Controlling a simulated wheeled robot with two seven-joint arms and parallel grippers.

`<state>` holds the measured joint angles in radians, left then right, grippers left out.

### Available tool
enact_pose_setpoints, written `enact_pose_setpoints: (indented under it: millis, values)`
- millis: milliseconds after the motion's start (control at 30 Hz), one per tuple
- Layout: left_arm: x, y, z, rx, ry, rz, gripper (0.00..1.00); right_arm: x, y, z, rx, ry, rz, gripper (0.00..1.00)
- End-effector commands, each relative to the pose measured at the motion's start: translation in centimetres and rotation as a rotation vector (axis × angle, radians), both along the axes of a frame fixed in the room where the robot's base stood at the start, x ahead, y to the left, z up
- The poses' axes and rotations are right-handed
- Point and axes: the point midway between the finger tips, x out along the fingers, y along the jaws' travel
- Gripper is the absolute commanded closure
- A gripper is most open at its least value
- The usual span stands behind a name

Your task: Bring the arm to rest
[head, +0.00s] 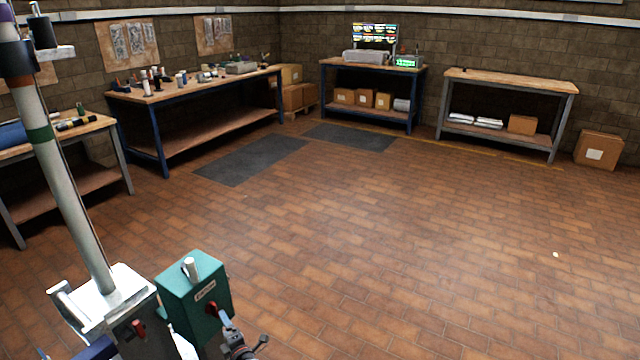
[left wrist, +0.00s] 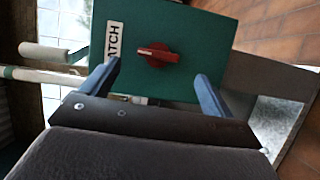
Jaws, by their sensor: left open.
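My left gripper (head: 228,322) is in front of a teal box (head: 190,283) at the bottom of the head view. In the left wrist view its two blue fingers (left wrist: 157,71) are apart, with nothing held between them. The teal box (left wrist: 205,30) fills the upper middle there. Its red knob (left wrist: 157,54) shows between and beyond the fingertips, its handle lying nearly crosswise. I cannot tell the exact gap to the knob. A label (left wrist: 114,42) ending in "ATCH" is partly cut by the left finger. My right gripper is not in view.
A tall pale mast (head: 70,200) with a green band stands left of the box on a white base (head: 120,295). Workbenches (head: 195,90) line the walls, and a cardboard box (head: 598,150) stands at the far right. The brick floor (head: 400,240) is mostly clear.

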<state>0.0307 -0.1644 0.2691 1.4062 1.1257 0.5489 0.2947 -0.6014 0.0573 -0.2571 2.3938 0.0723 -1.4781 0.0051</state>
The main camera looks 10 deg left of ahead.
Motion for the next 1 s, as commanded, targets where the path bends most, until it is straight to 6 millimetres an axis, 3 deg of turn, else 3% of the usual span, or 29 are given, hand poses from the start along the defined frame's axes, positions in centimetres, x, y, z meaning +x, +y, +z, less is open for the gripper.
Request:
enact_pose_setpoints:
  millis: [167, 267, 433, 600, 833, 1000]
  values:
    - [1.7, -2.2, -0.8, 0.006, 0.062, -0.147, 0.13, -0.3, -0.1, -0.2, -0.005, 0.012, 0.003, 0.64]
    - [3.2, -4.5, -1.3, 0.038, 0.123, -0.295, 0.13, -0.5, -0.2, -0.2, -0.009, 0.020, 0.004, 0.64]
    - [5.2, -8.5, 0.5, 0.136, 0.211, -0.554, 0.13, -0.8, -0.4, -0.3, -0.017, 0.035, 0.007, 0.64]
    - [6.2, -13.1, 3.7, 0.271, 0.300, -0.805, 0.13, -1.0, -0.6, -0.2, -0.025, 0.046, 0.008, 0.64]
    - [5.0, -18.7, 8.5, 0.497, 0.460, -1.114, 0.13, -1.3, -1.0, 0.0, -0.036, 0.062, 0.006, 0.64]
    - [1.2, -21.6, 10.8, 0.667, 0.634, -1.307, 0.13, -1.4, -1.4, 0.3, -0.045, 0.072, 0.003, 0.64]
